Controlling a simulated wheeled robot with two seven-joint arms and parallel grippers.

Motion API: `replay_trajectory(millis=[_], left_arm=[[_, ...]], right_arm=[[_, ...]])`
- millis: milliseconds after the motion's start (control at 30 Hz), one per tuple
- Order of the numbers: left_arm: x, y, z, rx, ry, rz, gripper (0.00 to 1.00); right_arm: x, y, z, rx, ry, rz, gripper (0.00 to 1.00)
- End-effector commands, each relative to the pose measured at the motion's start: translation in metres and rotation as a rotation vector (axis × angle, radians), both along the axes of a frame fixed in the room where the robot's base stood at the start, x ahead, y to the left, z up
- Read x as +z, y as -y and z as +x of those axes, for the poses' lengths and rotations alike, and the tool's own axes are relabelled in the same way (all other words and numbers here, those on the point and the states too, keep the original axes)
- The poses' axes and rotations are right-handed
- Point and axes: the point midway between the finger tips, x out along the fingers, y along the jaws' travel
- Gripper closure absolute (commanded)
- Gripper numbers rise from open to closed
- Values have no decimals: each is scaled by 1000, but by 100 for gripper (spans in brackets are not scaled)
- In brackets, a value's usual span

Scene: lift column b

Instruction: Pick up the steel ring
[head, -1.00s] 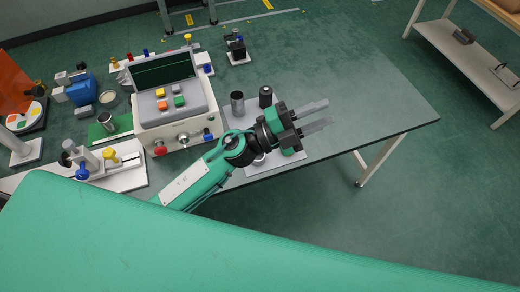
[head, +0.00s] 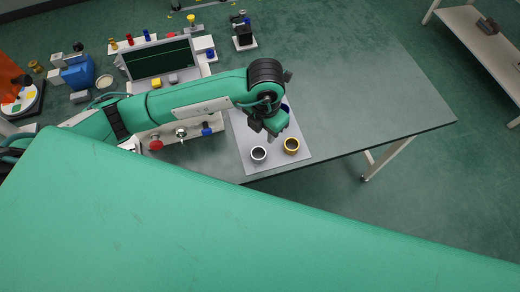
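The steel ring (head: 258,154) is a small silver-grey ring lying on the light grey mat (head: 243,135) near the table's front edge. My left gripper (head: 271,132) hangs from the bent wrist over the mat, pointing down, a little behind the two rings in the picture. Its fingers are small, dark and partly hidden by the wrist and hand, so their opening does not show. Both rings lie apart from it. My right gripper is not in view.
A console with a dark screen (head: 160,60) stands left of the mat, partly behind my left arm. A small black device (head: 243,38) stands behind the mat. A blue object (head: 78,73) is farther left. The table (head: 360,90) is clear on the right.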

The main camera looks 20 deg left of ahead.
Motion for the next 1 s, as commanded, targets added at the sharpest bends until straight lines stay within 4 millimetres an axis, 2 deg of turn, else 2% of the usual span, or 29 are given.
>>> replay_trajectory(millis=[167,533,733,1000], left_arm=[[-15,-2,1,3,3,12,69],[-79,-1,0,2,2,8,69],[-93,-1,-2,1,1,7,69],[-132,2,-8,2,1,7,69]], right_arm=[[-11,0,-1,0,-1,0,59],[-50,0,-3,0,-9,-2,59],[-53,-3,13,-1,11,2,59],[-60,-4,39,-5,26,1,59]])
